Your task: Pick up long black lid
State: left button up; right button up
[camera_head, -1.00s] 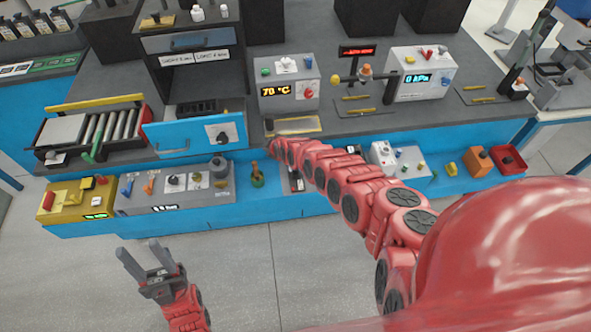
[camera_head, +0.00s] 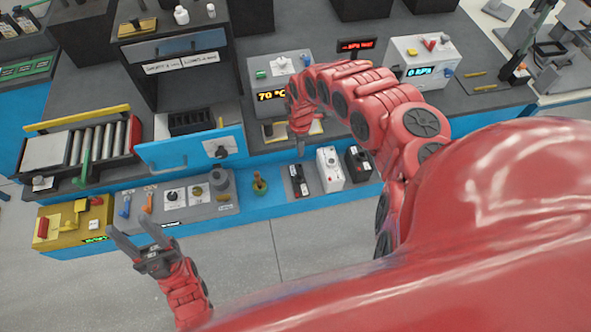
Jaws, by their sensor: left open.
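I cannot pick out a long black lid for certain. A black ribbed block (camera_head: 191,121) sits in the open blue-fronted drawer (camera_head: 180,150). A small dark unit (camera_head: 298,182), a white one (camera_head: 330,168) and a black one (camera_head: 357,165) stand in a row on the low blue ledge. My left gripper (camera_head: 130,226) is open and empty over the floor, in front of the ledge's left end.
A roller conveyor (camera_head: 93,143) stands left of the drawer. A yellow box (camera_head: 72,222) and a grey knob panel (camera_head: 180,196) stand on the ledge. A heater box reading 70 °C (camera_head: 275,80) stands behind my right arm. The floor (camera_head: 60,290) at front left is clear.

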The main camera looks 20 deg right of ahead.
notch_tip(320, 180, down, 11)
jog(key=b, duration=0.8)
jog(key=shift+a+b, duration=0.1)
jog(key=shift+b, duration=0.2)
jog(key=shift+s+f+b, duration=0.15)
jog(key=shift+f+b, duration=0.15)
jog(key=f+b, duration=0.2)
jog(key=f, duration=0.1)
jog(key=f+b, duration=0.2)
jog(key=shift+a+f, duration=0.1)
jog(key=shift+a, duration=0.15)
grip_shut()
